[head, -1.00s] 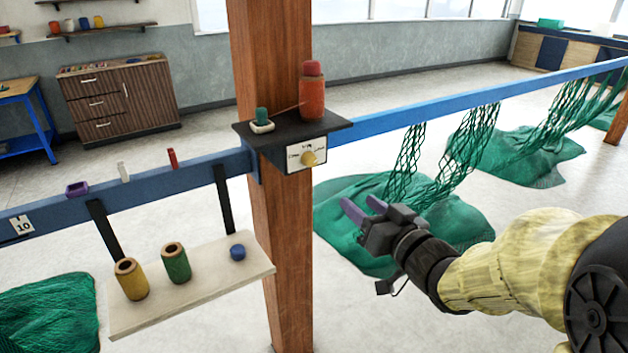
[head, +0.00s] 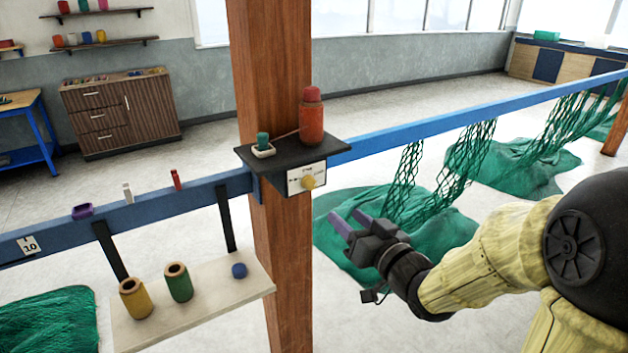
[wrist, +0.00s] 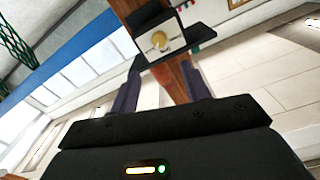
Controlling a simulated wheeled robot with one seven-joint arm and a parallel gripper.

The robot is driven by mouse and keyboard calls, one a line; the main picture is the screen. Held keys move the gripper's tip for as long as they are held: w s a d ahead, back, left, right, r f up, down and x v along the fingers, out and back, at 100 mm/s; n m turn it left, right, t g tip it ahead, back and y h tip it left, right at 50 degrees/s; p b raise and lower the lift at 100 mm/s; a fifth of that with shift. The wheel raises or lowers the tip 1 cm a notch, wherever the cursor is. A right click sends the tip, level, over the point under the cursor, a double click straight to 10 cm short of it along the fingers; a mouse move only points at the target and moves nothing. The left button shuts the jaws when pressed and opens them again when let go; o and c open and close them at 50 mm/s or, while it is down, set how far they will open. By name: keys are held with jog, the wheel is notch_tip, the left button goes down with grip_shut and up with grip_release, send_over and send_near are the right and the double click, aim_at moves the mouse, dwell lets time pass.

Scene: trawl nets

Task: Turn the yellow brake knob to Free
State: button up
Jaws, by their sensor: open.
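The yellow brake knob (head: 308,182) sits on a white labelled plate (head: 298,176) on the front of a small black shelf, fixed to the wooden post. The plate's lettering is too small to read surely. The knob also shows in the wrist view (wrist: 159,40), ahead of and between my fingers. My gripper (head: 351,221) is open and empty, to the right of and below the knob in the head view, apart from it. Its two purple fingers also show in the wrist view (wrist: 163,92).
The black shelf (head: 283,158) holds a red-orange bottle (head: 311,118) and a green spool (head: 263,141). A blue rail (head: 420,121) runs past the wooden post (head: 280,240), with green nets (head: 400,225) hanging behind my gripper. A lower board (head: 200,305) carries two spools and a blue cap.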

aim_at(313, 187)
jog(key=p+x, duration=1)
jog(key=x, duration=0.3)
jog(key=shift+w, duration=0.15)
jog(key=shift+w+a+f, duration=0.15)
jog(key=shift+w+a, duration=0.1)
jog(key=shift+w, duration=0.1)
jog(key=shift+s+d, duration=0.15)
jog(key=c, duration=1)
